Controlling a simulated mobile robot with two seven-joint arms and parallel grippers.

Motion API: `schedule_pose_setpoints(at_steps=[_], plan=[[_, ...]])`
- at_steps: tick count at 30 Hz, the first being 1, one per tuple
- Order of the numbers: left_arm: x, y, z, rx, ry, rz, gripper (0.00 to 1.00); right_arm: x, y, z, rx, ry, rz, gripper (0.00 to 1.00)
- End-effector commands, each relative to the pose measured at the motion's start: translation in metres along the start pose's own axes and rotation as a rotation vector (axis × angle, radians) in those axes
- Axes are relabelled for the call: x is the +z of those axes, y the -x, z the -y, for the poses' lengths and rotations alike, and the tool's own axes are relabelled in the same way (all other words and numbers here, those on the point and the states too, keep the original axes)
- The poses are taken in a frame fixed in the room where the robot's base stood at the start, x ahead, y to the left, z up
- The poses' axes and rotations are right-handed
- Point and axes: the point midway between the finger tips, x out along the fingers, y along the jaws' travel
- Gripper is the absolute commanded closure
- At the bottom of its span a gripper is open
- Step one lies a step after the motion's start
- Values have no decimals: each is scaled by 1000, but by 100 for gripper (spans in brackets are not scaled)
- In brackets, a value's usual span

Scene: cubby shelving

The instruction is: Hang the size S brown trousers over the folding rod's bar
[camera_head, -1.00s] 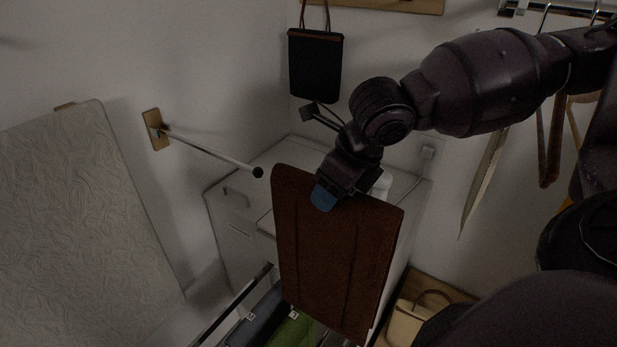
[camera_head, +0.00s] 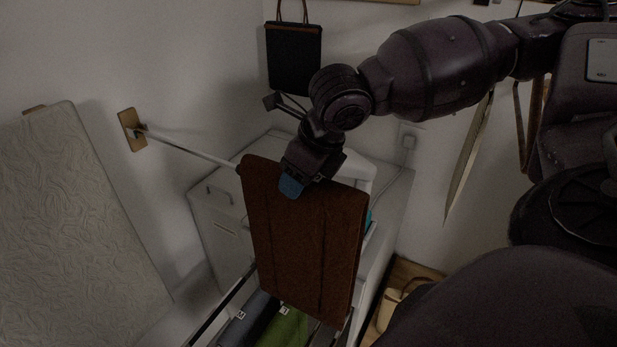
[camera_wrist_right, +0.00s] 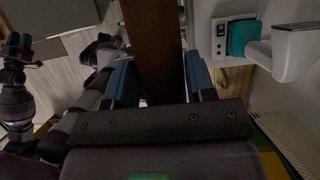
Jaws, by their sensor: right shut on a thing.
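The brown trousers (camera_head: 305,245) hang folded from my right gripper (camera_head: 292,186), which is shut on their top edge. In the right wrist view the trousers (camera_wrist_right: 153,50) show edge-on between the blue fingertips of the gripper (camera_wrist_right: 158,80). The folding rod (camera_head: 190,149) juts from a wooden plate (camera_head: 132,130) on the left wall. In the head view the rod's free end is hidden at the trousers' top left corner; I cannot tell whether they touch. My left gripper is not in the head view. The size label on the trousers cannot be read.
A white cabinet (camera_head: 213,222) stands behind the trousers. Folded dark and green clothes (camera_head: 285,328) with size tags lie below. A black bag (camera_head: 293,58) hangs on the back wall. A pale textured board (camera_head: 75,210) leans at left. A cream bag (camera_head: 388,308) sits lower right.

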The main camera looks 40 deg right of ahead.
Motion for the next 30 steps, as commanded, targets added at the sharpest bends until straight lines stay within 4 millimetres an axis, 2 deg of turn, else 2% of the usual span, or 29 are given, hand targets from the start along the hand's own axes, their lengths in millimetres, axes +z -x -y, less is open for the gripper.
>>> schedule_pose_setpoints(at_steps=[30], plan=[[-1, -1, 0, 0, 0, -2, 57, 67, -27, 0, -1, 0, 2, 100]])
